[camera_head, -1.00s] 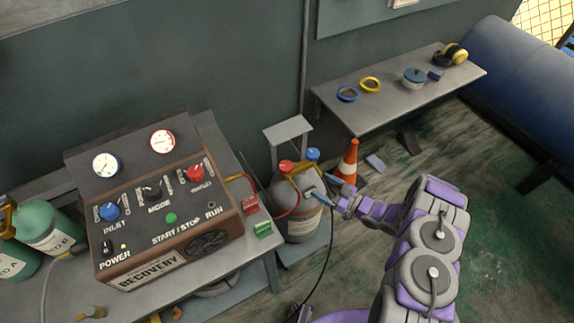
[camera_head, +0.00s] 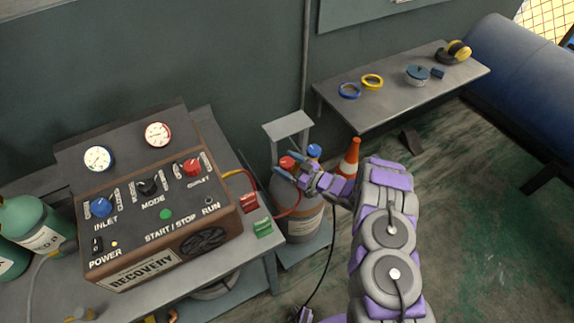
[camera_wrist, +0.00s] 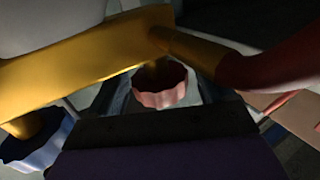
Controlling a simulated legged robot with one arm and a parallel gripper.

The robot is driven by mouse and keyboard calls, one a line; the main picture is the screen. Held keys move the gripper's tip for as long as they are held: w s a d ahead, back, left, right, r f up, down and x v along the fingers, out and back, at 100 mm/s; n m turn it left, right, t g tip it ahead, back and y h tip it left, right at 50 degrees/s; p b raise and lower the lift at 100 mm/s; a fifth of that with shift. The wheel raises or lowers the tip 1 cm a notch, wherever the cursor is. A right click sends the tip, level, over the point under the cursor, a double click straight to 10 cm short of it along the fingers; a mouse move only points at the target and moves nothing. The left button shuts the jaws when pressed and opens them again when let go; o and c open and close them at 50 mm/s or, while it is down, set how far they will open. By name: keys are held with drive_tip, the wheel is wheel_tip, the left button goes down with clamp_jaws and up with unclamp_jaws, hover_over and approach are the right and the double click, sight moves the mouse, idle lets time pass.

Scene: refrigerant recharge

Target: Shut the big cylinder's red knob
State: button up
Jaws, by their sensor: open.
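The big cylinder (camera_head: 298,220) is a grey tank standing beside the bench, with a red knob (camera_head: 287,162) and a blue knob (camera_head: 314,151) on top. My gripper (camera_head: 291,170) is open at the cylinder's top, right by the red knob. In the wrist view the scalloped red knob (camera_wrist: 160,88) is just ahead of the gripper's dark palm, seemingly between the fingers; contact cannot be told. The blue knob (camera_wrist: 38,148) is at the lower left there. A brass fitting (camera_wrist: 90,62) crosses in front and hides part of the view.
The recovery machine (camera_head: 160,205) with its own red outlet knob sits on the bench to the left. A red hose (camera_head: 290,208) runs to the cylinder; the wrist view shows it close by at right. An orange cone (camera_head: 349,160) stands behind my arm. Floor to the right is clear.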

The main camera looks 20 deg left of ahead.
drive_tip(key=shift+a, duration=0.1)
drive_tip(key=shift+c, duration=0.2)
drive_tip(key=c, duration=0.9)
drive_tip(key=shift+r+m+t+p, duration=0.1)
drive_tip(key=shift+m+t+p, duration=0.2)
drive_tip(key=shift+t, duration=0.1)
drive_tip(key=shift+m+t+h+p, duration=0.6)
drive_tip(key=shift+m+t, duration=0.3)
drive_tip(key=shift+t, duration=0.3)
drive_tip(key=m+t+h, duration=0.2)
drive_tip(key=t, duration=0.1)
drive_tip(key=shift+s+a+p, duration=0.15)
drive_tip(key=shift+p, duration=0.2)
drive_tip(key=m+t+h, duration=0.1)
drive_tip(key=m+t+h+b, duration=0.1)
drive_tip(key=m+t+h, duration=0.1)
drive_tip(key=shift+f+t, duration=0.25)
drive_tip(key=shift+t, duration=0.05)
drive_tip(key=shift+r+m+t+h+b, duration=0.15)
drive_tip(key=shift+m+t+h+b, duration=0.45)
drive_tip(key=shift+m+h+b, duration=0.3)
